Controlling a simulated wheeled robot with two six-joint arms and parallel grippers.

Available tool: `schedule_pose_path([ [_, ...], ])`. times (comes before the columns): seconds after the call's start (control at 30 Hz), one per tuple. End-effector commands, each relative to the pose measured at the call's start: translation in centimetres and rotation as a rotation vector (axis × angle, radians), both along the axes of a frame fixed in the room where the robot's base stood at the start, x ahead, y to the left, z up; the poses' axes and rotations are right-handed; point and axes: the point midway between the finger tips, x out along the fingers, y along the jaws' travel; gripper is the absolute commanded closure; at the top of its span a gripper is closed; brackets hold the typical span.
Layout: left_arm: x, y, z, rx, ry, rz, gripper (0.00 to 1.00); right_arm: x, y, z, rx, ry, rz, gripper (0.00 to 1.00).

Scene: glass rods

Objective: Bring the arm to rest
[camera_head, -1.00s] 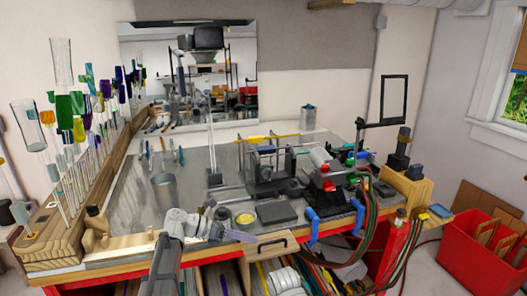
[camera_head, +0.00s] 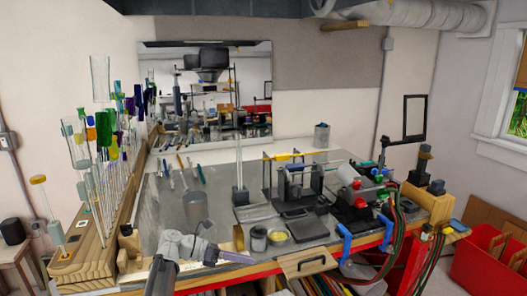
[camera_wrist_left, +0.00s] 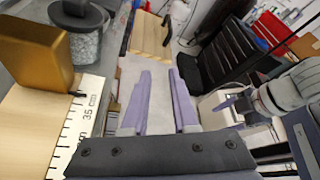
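My left gripper (camera_head: 252,259) comes in from the lower left in the head view, level with the front edge of the bench and pointing right. In the left wrist view its two purple fingers (camera_wrist_left: 160,75) stand apart with nothing between them. My right gripper (camera_wrist_left: 232,102) seems to show at the right of the left wrist view, with a pale wrist and a purple finger part. Its opening cannot be made out there, and I do not find it in the head view.
A wooden drawer front (camera_head: 308,263) with a dark handle lies right of my left gripper. A gold block (camera_head: 238,237) and a dark jar (camera_head: 258,239) stand close behind it. Glass rods (camera_head: 95,185) stand in the wooden rack at left. A red bin (camera_head: 490,262) is at right.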

Motion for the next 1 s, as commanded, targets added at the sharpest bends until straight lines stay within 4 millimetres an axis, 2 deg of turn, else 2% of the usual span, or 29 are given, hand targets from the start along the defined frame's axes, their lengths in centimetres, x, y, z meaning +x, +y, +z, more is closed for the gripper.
schedule_pose_path([
  [0.37,-2.4,-1.8,-2.1,0.12,-0.137,-0.111,0.73,0.0,0.0,0.0,0.0,0.0,0.0,0.31],
  [0.57,-4.7,-3.3,-4.2,0.233,-0.273,-0.237,0.73,0.0,0.0,0.0,0.0,0.0,0.0,0.31],
  [0.83,-10.1,-5.1,-8.3,0.455,-0.573,-0.58,0.73,0.0,0.0,0.0,0.0,0.0,0.0,0.31],
  [1.0,-15.5,-5.1,-11.6,0.623,-0.868,-1.024,0.73,0.0,0.0,0.0,0.0,0.0,0.0,0.31],
])
